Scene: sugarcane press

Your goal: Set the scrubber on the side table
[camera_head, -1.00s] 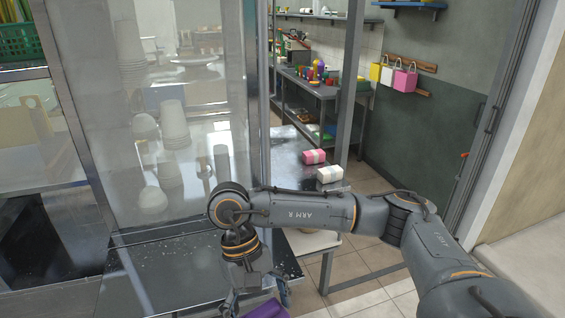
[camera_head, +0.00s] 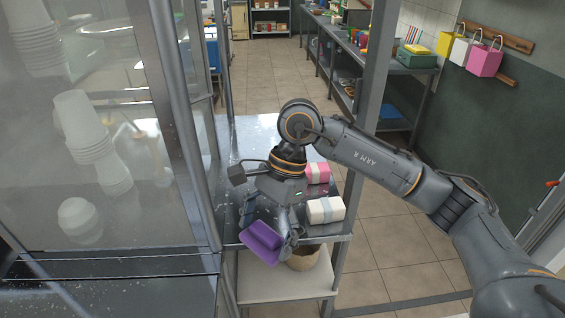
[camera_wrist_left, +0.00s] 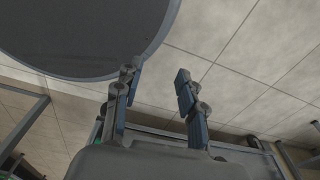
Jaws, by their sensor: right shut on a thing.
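The purple scrubber (camera_head: 262,238) is held in my right gripper (camera_head: 268,226), whose fingers are shut on it. In the head view it is tilted and overlaps the front edge of the side table (camera_head: 243,133), a dark metal top with a pale lower shelf (camera_head: 280,283). I cannot tell whether it touches the table. My right wrist hides part of the tabletop. My left gripper (camera_wrist_left: 156,76) shows only in the left wrist view, with its fingers apart and nothing between them.
A pink-and-white bundle (camera_head: 318,172) and a white bundle (camera_head: 326,209) lie on the table's right side, close to my right gripper. A brown round container (camera_head: 304,257) is below the front edge. A clear-panelled cabinet (camera_head: 150,220) stands left; a metal post (camera_head: 374,70) rises at right.

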